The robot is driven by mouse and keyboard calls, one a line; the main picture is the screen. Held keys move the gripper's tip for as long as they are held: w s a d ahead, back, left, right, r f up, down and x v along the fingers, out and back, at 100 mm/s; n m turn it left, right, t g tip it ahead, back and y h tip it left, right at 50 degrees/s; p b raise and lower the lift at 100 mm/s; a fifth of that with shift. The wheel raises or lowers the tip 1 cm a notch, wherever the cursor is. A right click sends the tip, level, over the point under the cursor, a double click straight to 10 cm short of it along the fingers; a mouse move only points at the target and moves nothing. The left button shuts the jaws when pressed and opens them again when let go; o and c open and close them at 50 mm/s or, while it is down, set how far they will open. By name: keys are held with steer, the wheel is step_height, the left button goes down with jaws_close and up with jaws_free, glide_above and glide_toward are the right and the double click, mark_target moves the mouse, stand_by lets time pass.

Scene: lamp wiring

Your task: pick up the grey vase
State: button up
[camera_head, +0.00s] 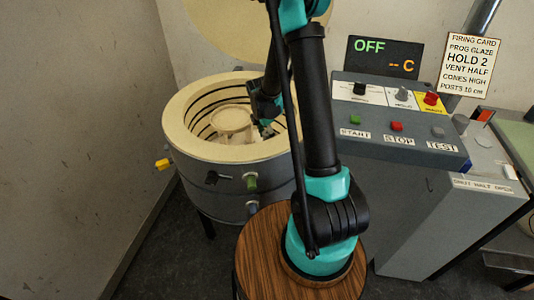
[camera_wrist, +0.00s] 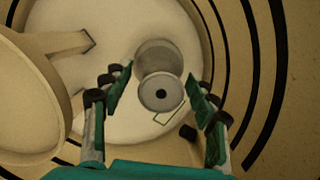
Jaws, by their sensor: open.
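The grey vase (camera_wrist: 153,62) stands inside the kiln in the wrist view, seen from above, with a small dark hole in its round top. My gripper (camera_wrist: 163,98) is open, with one teal-padded finger to the left of the vase and one to the right. Visible gaps separate both fingers from it in the picture; I cannot tell how far below the fingertips it is. In the head view my gripper (camera_head: 266,130) reaches down inside the kiln's right side. I cannot make out the vase there.
The round kiln (camera_head: 178,125) has a thick cream rim and dark coil grooves in its wall. A raised cream disc (camera_head: 232,119) stands inside, left of my gripper; it also shows in the wrist view (camera_wrist: 25,100). A control box (camera_head: 400,120) stands to the right.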

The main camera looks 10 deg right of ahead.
steer(key=shift+c, duration=0.3)
jaws_close()
stand_by(0.3)
